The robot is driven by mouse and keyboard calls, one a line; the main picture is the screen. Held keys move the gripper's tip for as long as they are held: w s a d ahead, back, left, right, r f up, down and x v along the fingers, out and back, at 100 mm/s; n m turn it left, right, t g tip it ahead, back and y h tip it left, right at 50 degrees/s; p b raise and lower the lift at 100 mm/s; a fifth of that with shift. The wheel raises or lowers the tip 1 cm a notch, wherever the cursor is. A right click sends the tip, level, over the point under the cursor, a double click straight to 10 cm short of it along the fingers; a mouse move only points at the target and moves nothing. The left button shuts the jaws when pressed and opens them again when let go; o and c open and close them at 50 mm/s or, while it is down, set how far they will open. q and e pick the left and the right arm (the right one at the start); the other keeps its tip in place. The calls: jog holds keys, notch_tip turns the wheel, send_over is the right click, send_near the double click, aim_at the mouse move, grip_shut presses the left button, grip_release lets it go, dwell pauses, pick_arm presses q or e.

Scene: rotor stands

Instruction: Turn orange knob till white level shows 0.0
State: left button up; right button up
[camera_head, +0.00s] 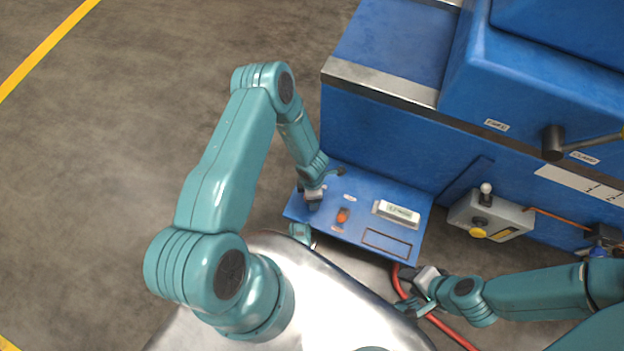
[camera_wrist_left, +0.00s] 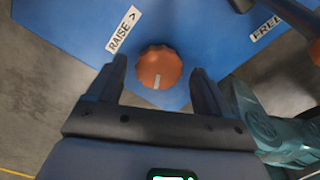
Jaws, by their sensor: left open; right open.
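The orange knob (camera_head: 342,215) is on the blue panel (camera_head: 362,196), near its left side. The white level (camera_head: 398,212) lies to its right; its reading is too small to make out. My right gripper (camera_head: 412,290) is open below the panel, by a red hose.
A "RAISE >" label (camera_wrist_left: 124,29) is beside the knob. A grey control box (camera_head: 490,216) with a white-tipped lever and yellow button stands right of the panel. The red hose (camera_head: 440,325) runs below. A large blue machine (camera_head: 380,130) fills the back; open floor is at left.

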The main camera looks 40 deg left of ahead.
pick_arm(q)
jog(key=shift+f, duration=0.15)
jog(key=shift+c, duration=0.6)
jog(key=c, duration=0.9)
jog(key=shift+c, duration=0.2)
jog(key=shift+m, duration=0.4)
jog(key=m, duration=0.4)
jog(key=shift+m, duration=0.4)
jog(key=m, duration=0.5)
jog(key=shift+m, duration=0.7)
